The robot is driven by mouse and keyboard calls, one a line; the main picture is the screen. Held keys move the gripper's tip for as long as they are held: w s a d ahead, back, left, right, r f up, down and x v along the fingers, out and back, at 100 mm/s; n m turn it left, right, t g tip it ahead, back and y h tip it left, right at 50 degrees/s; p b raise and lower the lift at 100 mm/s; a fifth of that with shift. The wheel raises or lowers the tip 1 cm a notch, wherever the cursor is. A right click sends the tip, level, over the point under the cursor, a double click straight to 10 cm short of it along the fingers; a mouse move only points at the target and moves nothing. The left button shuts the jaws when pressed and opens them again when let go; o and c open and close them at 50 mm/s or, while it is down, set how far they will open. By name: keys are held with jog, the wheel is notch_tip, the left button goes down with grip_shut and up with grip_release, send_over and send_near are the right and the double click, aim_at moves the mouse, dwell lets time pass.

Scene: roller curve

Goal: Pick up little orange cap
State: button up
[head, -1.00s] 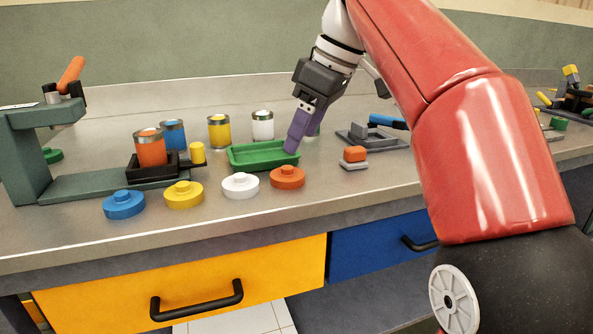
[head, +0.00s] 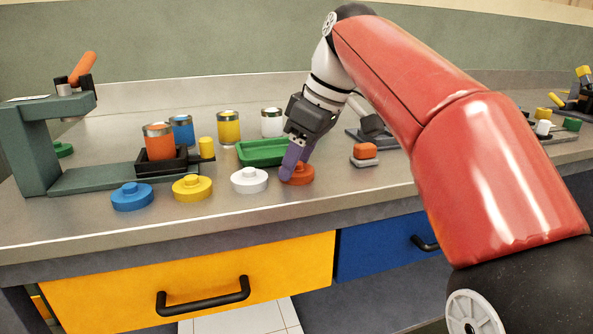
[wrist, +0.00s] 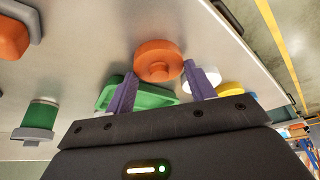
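The little orange cap (head: 300,175) is a round disc with a raised knob, lying on the grey bench near its front edge. It also shows in the wrist view (wrist: 158,60), beyond and between my fingertips. My gripper (head: 291,170) points down at the cap, and its purple fingers partly cover the cap's left side in the head view. In the wrist view the two fingers (wrist: 163,80) stand apart with nothing clearly held between them. I cannot tell whether a finger touches the cap.
White (head: 249,180), yellow (head: 191,188) and blue (head: 132,196) caps stand in a row to the left. A green tray (head: 262,153) lies behind. An orange-topped block (head: 365,153) is to the right. Several cans and a green press (head: 35,150) stand further left.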

jog(key=shift+c, duration=0.9)
jog(key=shift+r, duration=0.1)
